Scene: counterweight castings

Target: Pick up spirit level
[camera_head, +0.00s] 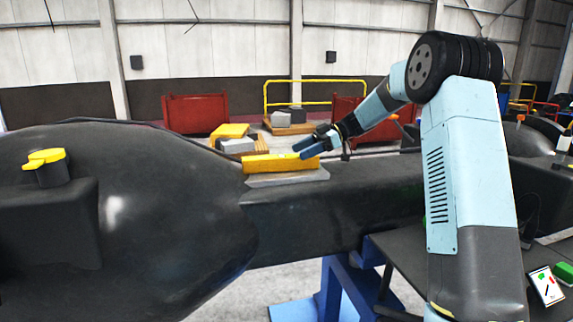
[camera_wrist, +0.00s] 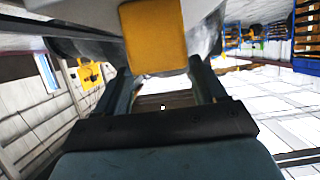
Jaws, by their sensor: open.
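The spirit level looks to be the yellow bar (camera_head: 275,163), lying on a light grey flat piece (camera_head: 288,179) on top of the dark casting (camera_head: 340,206). My gripper (camera_head: 308,146) is at the bar's right end, tilted down toward it. In the wrist view a yellow block face (camera_wrist: 153,37), likely the same bar, shows just beyond and between the fingertips of my gripper (camera_wrist: 161,72). The fingers are apart with nothing held between them. Whether they touch the bar cannot be told.
A large rounded dark casting (camera_head: 160,200) fills the left, with a yellow-capped fitting (camera_head: 45,158) on it. Behind are red bins (camera_head: 195,110), a yellow rail (camera_head: 315,83) and grey and yellow blocks on pallets. A blue stand (camera_head: 345,285) supports the casting.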

